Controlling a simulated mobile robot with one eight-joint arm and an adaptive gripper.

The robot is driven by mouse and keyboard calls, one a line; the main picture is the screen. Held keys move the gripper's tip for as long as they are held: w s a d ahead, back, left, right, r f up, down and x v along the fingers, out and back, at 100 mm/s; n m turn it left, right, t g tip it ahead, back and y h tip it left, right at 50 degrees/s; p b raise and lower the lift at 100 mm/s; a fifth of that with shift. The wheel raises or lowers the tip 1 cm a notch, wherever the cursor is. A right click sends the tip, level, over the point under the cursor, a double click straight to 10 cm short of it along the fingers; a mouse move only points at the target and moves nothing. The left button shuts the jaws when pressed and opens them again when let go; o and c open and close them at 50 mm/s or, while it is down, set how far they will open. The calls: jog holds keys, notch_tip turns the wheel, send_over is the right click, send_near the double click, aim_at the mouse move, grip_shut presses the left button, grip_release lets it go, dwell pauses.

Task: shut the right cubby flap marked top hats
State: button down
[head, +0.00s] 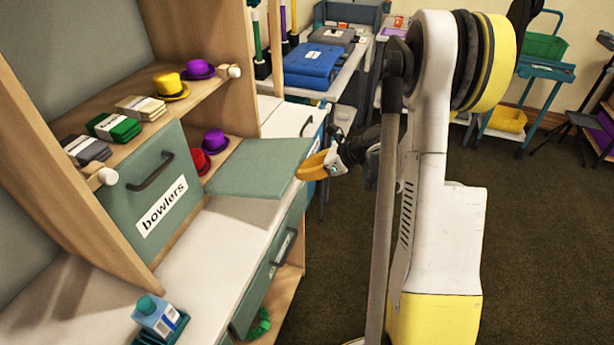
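The right cubby flap (250,170) is a grey-green panel lowered to about level, sticking out over the white counter. No top hats marking shows on the side I see. Its cubby is open, with a small purple hat (214,141) and a red hat (200,162) inside. The left flap marked bowlers (148,188) is upright and shut, with a dark handle.
A shelf above holds a yellow hat (171,87), a purple hat (199,69) and several card stacks. Below, a green front (262,285) hangs tilted outward.

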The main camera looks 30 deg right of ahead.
jog(key=r+p, duration=0.1)
jog(key=r, duration=0.1)
jog(key=w+r+p, duration=0.1)
jog(key=r, duration=0.1)
jog(key=a+r+p, duration=0.1)
jog(key=r, duration=0.1)
jog(key=shift+w+r, duration=0.15)
jog(key=shift+r, duration=0.25)
jog(key=w+a+r+g+p, duration=0.1)
jog(key=w+a+r+p, duration=0.7)
jog(key=w+a+r, duration=0.5)
jog(key=shift+w+r+h, duration=0.4)
jog(key=shift+w+r, duration=0.4)
jog(key=shift+w, duration=1.15)
